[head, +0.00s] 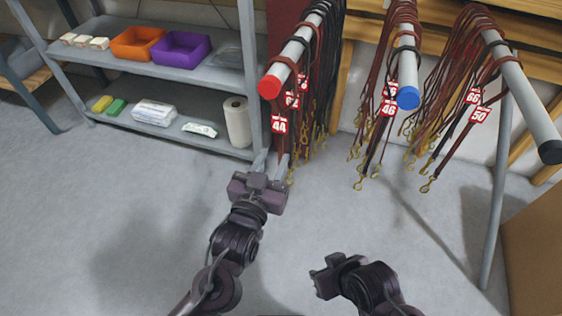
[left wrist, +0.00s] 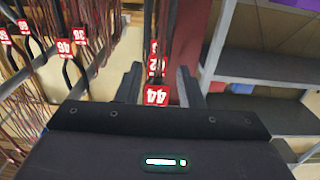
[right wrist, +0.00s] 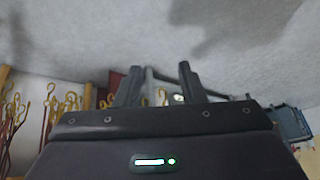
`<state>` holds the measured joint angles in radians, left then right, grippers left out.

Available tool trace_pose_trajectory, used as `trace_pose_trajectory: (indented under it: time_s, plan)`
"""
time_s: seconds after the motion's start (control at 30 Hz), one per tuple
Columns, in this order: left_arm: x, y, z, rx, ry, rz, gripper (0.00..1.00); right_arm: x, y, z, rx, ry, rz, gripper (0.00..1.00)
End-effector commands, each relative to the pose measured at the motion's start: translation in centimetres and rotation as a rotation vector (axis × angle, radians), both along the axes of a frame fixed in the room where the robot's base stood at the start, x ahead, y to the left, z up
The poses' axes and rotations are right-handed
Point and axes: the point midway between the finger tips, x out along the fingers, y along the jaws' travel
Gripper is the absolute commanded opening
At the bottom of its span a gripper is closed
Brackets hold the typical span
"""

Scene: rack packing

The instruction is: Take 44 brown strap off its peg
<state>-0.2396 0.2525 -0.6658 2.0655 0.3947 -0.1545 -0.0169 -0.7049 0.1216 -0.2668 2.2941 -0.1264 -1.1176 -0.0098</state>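The 44 brown strap (head: 284,62) loops over the white peg (head: 300,48) with the red end cap, close to the cap. Its red tag marked 44 (head: 280,125) hangs below the cap. My left gripper (head: 273,162) is open and points up toward the strap from just below the tag. In the left wrist view, the 44 tag (left wrist: 157,95) shows between the spread fingers (left wrist: 160,82), with more tags behind it; contact cannot be told. My right gripper (head: 318,282) is open and empty, low over the floor, with its fingers (right wrist: 158,84) apart.
More straps hang farther back on the same peg. A blue-capped peg (head: 408,70) and a black-capped peg (head: 520,90) carry other tagged straps to the right. A grey shelf (head: 150,82) with bins and a paper roll (head: 237,122) stands left. The floor in front is clear.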

Motion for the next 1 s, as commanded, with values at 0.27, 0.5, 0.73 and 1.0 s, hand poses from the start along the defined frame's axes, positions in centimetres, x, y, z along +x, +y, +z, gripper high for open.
trace_pose_trajectory:
  time_s: [0.27, 0.5, 0.73, 1.0]
  plan:
    - [3.6, -1.2, 0.7, -0.001, -0.003, 0.0, 0.34, 0.3, 0.9, -0.2, 0.027, -0.043, 0.012, 0.36]
    - [5.8, -1.9, 0.7, 0.0, 0.001, -0.001, 0.34, 0.5, 1.5, 0.0, 0.049, -0.077, 0.019, 0.36]
    - [5.8, -1.9, 0.7, 0.001, 0.002, -0.001, 0.33, 0.6, 1.5, 0.1, 0.05, -0.08, 0.019, 0.36]
    - [5.8, -1.9, 0.7, 0.001, 0.002, -0.001, 0.0, 0.6, 1.5, 0.1, 0.049, -0.08, 0.02, 0.36]
